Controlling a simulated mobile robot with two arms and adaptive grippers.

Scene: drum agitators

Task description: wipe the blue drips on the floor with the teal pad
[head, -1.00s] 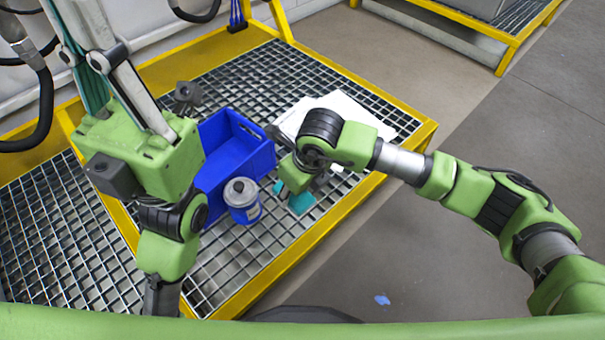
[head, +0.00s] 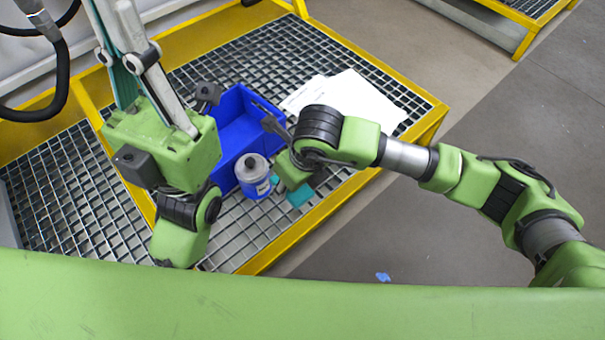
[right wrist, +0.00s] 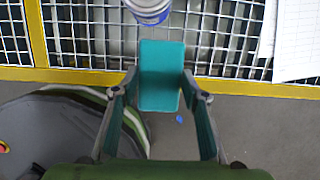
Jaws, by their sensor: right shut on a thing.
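A small patch of blue drips (head: 383,277) lies on the grey floor in front of the yellow-edged platform. It also shows in the right wrist view (right wrist: 179,118), just right of the pad's lower end. My right gripper (right wrist: 159,80) is shut on the teal pad (right wrist: 160,70). In the head view the pad (head: 300,196) shows near the platform's front edge, and my right arm hides most of that gripper. My left gripper (head: 128,55) points up at the upper left; its tips run near the frame edge and I cannot tell its opening.
A blue bin (head: 237,140) and a blue jar with a grey lid (head: 252,176) stand on the grating. White papers (head: 350,100) lie behind my right gripper. The platform's yellow edge (head: 290,237) borders open floor.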

